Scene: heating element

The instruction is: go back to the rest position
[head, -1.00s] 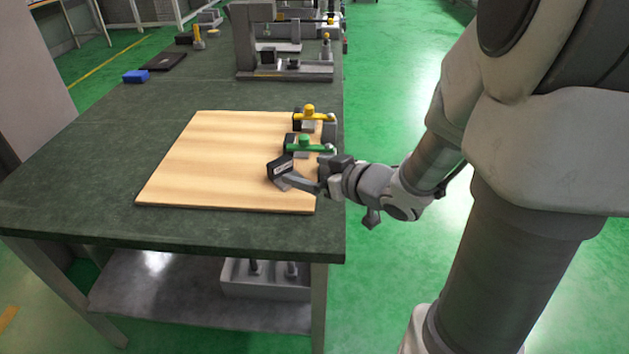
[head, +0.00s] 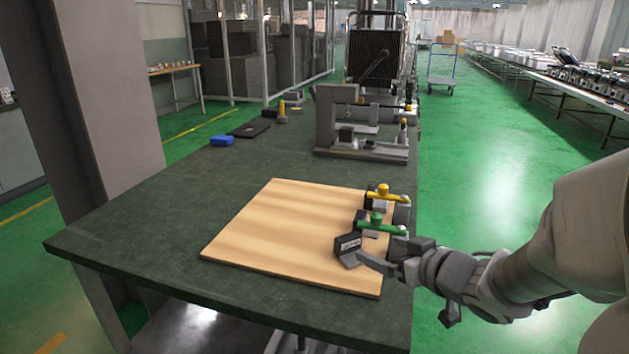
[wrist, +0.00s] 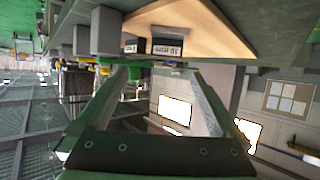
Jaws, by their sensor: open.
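My gripper (head: 378,262) is low over the right edge of a pale wooden board (head: 270,225) in the head view. In the wrist view its two fingers (wrist: 158,72) are spread with nothing between them. A black block with a white label (head: 347,244) is on the board just left of the fingertips. I cannot tell whether a finger touches it. Labelled black blocks also show near the board in the wrist view (wrist: 167,47). A green-topped fixture (head: 379,226) and a yellow-topped fixture (head: 385,194) stand behind it at the board's right edge.
The dark green table (head: 160,240) has free room left of the board. A grey machine (head: 362,135) stands at its back right. A blue object (head: 222,141) and a flat black item (head: 249,130) lie at the far left. Green floor (head: 490,160) is open to the right.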

